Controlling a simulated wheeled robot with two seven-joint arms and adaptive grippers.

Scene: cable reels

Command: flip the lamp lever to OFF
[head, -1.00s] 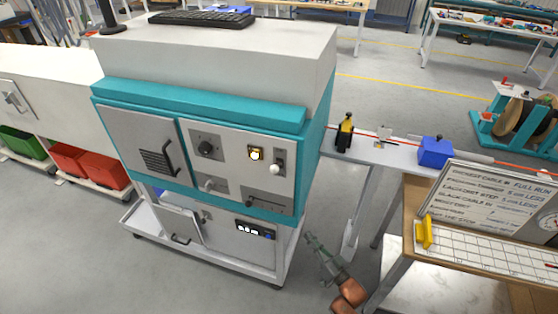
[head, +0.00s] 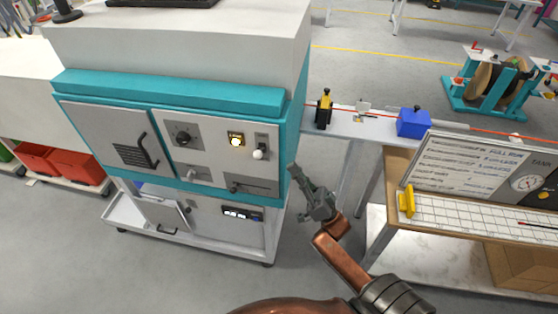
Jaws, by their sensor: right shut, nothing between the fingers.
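The teal and white cabinet (head: 220,141) stands left of centre. On its front panel are a lit lamp button (head: 236,140), a lever with a white knob (head: 258,154) on a light plate, a dark rotary knob (head: 183,134), a small lever (head: 192,174) and a slider (head: 238,187). The white knob sits low on its plate; I cannot read any labels. My right gripper (head: 294,168) is shut and empty, right of the panel and a little lower than the white knob, apart from it in the picture. My left gripper is not in view.
A narrow table with a blue box (head: 413,122) and a black and yellow tool (head: 323,108) stands right of the cabinet. A workbench with a whiteboard (head: 465,165) and yellow block (head: 407,201) is at the right. Red bins (head: 75,167) are at the left.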

